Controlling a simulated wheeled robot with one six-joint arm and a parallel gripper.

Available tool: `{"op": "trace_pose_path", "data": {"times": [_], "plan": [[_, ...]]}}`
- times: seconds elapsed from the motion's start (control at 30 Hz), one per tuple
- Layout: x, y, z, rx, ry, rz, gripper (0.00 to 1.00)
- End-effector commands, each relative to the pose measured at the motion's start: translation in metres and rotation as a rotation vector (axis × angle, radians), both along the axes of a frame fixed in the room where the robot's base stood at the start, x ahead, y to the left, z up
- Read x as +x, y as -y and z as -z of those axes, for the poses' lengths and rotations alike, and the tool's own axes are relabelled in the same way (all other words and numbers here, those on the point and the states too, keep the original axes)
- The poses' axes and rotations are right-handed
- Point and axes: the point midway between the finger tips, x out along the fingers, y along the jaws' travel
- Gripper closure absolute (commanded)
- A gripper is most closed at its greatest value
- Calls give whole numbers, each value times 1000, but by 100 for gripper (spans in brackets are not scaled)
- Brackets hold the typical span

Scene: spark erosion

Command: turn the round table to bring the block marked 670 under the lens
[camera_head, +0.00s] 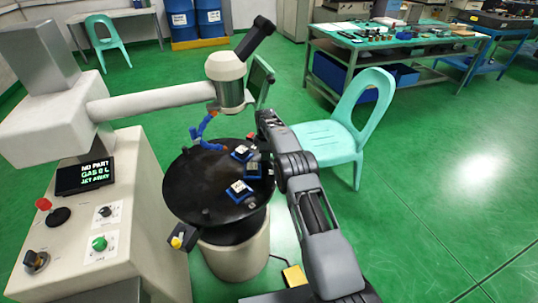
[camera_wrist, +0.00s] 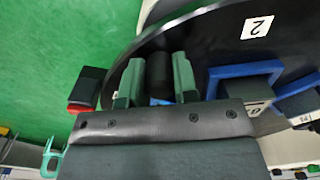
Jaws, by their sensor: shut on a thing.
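The round table (camera_head: 195,187) is a black disc on a pale drum. Several dark blocks in blue holders stand on its right side, among them a far block (camera_head: 242,153) and a near block (camera_head: 239,191); their marks are too small to read. The lens barrel (camera_head: 230,92) hangs above the table's far side. In the wrist view my gripper (camera_wrist: 158,76) is shut on a black upright peg (camera_wrist: 160,72) at the table's rim. Beside it sits a block with a partly hidden label (camera_wrist: 254,109); I cannot tell whether it reads 670.
A blue jointed hose (camera_head: 205,135) reaches over the table's far side. The display (camera_head: 84,176) reads "NO PART", "GAS 0 L", "JET AWAY". A green chair (camera_head: 330,140) stands behind my arm.

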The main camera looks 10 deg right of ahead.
Motion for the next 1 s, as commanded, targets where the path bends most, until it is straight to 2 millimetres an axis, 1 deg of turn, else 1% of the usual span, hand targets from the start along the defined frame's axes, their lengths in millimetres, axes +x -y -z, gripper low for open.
{"op": "trace_pose_path", "data": {"times": [0.2,0.6,0.63,0.9,1.0], "plan": [[3,-4,-1,1,2,-22,100],[3,-5,-1,0,1,-26,100],[3,-5,-1,0,1,-26,72],[3,-2,0,0,0,-21,47],[3,-2,0,0,0,-21,47]]}}
